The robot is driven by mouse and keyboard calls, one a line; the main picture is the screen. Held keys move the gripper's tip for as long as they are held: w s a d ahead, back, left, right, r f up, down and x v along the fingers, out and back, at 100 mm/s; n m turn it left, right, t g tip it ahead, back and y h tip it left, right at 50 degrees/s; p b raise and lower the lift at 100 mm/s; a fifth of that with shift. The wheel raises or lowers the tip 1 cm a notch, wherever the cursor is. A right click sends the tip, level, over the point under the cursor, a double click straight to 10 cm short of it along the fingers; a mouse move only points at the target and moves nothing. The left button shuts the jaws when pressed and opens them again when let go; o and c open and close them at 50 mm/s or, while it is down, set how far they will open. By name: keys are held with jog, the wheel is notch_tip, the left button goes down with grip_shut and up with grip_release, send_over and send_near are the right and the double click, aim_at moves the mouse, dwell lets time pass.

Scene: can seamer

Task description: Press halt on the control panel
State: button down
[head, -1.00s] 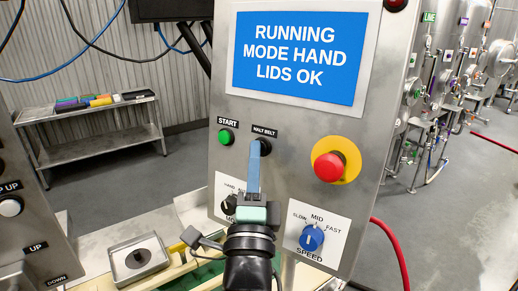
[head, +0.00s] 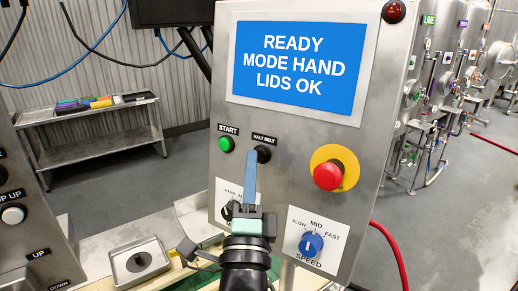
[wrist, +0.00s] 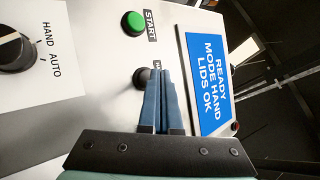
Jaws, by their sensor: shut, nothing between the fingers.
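The control panel (head: 290,130) is a steel box with a blue screen (head: 291,66) reading READY, MODE HAND, LIDS OK. The black button (head: 264,154) under the HALT BELT label (head: 264,139) is the halt button. My gripper (head: 251,154) has its blue fingers shut and empty, pointing at the panel, with the tips just left of the button in the head view. In the wrist view the fingertips (wrist: 163,73) partly cover the button (wrist: 142,78) and its label. I cannot tell whether they touch it.
The green START button (head: 226,145) is left of the halt button. A red mushroom button (head: 327,176) on a yellow disc is to the right. The blue SPEED knob (head: 311,244) and the HAND/AUTO knob (wrist: 14,52) sit lower.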

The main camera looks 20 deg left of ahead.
jog(key=shift+s, duration=0.15)
jog(key=s+b, duration=0.2)
jog(key=s, duration=0.1)
jog(key=s+a+r+b, duration=0.1)
jog(key=b, duration=0.1)
jog(key=shift+s+a, duration=0.1)
jog(key=shift+s, duration=0.3)
dwell(0.6)
jog(key=s+d+r+n+t+h+b, duration=0.2)
jog(key=s+d+r+n+h, duration=0.1)
jog(key=s+d+r+n, duration=0.2)
jog(key=s+d+r+n+t+h+b, duration=0.3)
jog(key=s+d+r+n, duration=0.2)
jog(key=d+r+n, duration=0.5)
jog(key=shift+d+r+n, duration=0.3)
jog(key=shift+d+r, duration=0.15)
jog(key=shift+r, duration=0.25)
